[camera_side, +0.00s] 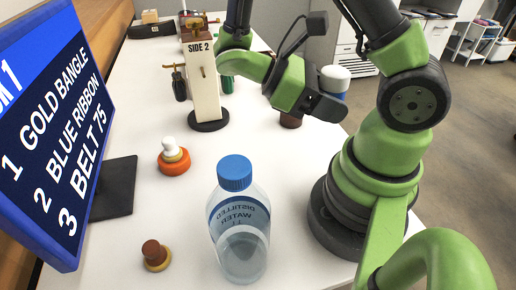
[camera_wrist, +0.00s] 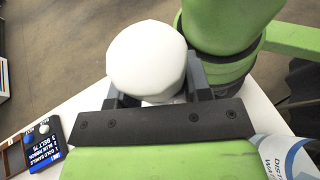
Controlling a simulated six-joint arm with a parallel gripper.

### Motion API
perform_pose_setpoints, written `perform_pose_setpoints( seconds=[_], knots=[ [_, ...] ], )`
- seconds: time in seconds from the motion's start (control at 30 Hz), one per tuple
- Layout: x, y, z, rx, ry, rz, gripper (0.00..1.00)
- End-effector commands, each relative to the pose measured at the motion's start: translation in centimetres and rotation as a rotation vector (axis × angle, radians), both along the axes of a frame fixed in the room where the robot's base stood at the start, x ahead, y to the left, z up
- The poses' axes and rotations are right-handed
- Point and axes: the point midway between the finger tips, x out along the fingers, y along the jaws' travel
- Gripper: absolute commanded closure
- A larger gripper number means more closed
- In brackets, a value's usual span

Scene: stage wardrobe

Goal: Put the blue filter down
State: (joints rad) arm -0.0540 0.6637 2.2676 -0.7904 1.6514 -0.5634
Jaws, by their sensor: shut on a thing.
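The blue filter (camera_side: 334,94) has a rounded white top and a blue lower part. In the side view it is at the dark end of my gripper (camera_side: 324,105), near the table's right edge, and is partly hidden by the gripper. In the wrist view its white top (camera_wrist: 146,58) fills the space between the two dark fingers of my gripper (camera_wrist: 160,92), which is shut on it. Its blue part is hidden there. I cannot tell whether its underside touches the table.
A clear water bottle (camera_side: 240,225) stands in front. An orange piece with a white knob (camera_side: 174,157) and a brown-topped piece (camera_side: 154,255) stand left. A white "SIDE 2" post (camera_side: 204,85) stands behind. A text screen (camera_side: 55,130) borders the left. The middle white tabletop (camera_side: 250,140) is clear.

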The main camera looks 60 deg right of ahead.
Motion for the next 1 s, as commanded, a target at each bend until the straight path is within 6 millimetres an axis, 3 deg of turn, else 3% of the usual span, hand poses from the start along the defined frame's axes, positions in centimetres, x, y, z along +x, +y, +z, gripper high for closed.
perform_pose_setpoints(
  seconds=[0.1, 0.2, 0.5, 0.7, 1.0],
  knots=[
    [2.7, -2.7, 0.4, 0.0, -0.003, 0.34, 0.8],
    [5.4, -4.2, 0.8, 0.0, -0.004, 0.584, 0.8],
    [12.5, -5.1, 2.5, 0.0, -0.005, 1.083, 0.8],
    [15.8, -4.4, 3.3, 0.0, -0.001, 1.303, 0.8],
    [15.6, -4.5, -1.3, 0.004, 0.007, 1.287, 0.8]
  ],
)
